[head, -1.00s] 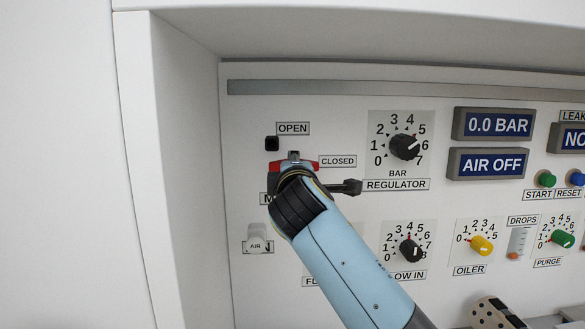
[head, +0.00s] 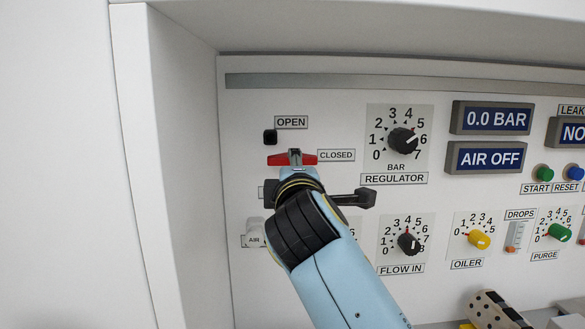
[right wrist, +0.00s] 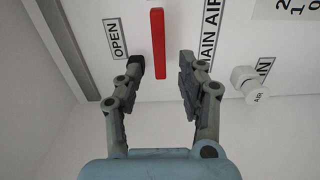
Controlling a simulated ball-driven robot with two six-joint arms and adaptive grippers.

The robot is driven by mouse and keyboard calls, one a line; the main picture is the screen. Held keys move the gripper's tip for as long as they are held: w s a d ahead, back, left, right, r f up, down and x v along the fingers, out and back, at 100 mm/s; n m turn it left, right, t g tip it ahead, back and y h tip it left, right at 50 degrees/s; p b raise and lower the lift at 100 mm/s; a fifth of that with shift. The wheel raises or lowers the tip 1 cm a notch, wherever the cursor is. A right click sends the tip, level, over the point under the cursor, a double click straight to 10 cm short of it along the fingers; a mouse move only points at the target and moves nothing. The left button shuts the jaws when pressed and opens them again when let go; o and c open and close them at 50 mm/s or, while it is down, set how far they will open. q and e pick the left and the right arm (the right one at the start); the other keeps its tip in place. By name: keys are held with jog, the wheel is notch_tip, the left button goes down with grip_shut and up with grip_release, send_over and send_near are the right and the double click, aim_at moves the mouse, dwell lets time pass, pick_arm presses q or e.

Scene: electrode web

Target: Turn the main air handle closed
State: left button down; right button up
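The main air handle (head: 277,160) is a red bar lying level on the panel, with its right end beside the CLOSED label (head: 336,155). My right gripper (head: 296,168) is in front of it and covers the bar's middle in the head view. In the right wrist view the red handle (right wrist: 158,42) stands upright in the picture between the two spread fingers of the gripper (right wrist: 162,72), with a gap on each side. The gripper is open and holds nothing. The OPEN label (head: 291,122) is above the handle. My left gripper is not in view.
A black block (head: 270,137) sits under the OPEN label. A white AIR knob (head: 254,228) is below left. The regulator knob (head: 403,141) and flow knob (head: 408,243) are to the right. Displays read 0.0 BAR (head: 492,118) and AIR OFF (head: 486,158). A side wall (head: 180,150) stands left.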

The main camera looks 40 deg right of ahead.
jog(key=shift+f, duration=0.1)
dwell(0.4)
jog(key=s+d+f+m+g+y, duration=0.1)
jog(key=s+f+m+g+y, duration=0.35)
jog(key=s+f, duration=0.7)
jog(key=s+a+f+m+g+y, duration=0.1)
jog(key=s+a+f+m+g, duration=0.15)
jog(key=s, duration=0.35)
jog(key=s+a+f+m+g+y, duration=0.1)
jog(key=s+f+m+g+y, duration=0.1)
jog(key=s+f, duration=0.3)
jog(key=s+a+f+m+g+y, duration=0.1)
jog(key=s+a+f+m+g, duration=0.15)
jog(key=s, duration=0.35)
jog(key=s+d+f+g+b, duration=0.15)
jog(key=f+b, duration=0.25)
jog(key=f, duration=1.4)
jog(key=s+d+f+b, duration=0.15)
jog(key=f+b, duration=0.25)
jog(key=f, duration=1.4)
jog(key=s+f+g+b, duration=0.1)
jog(key=s+f+b, duration=0.5)
jog(key=s+f, duration=1.2)
notch_tip(320, 180, down, 3)
jog(key=shift+d+r, duration=0.1)
jog(key=shift+d, duration=0.3)
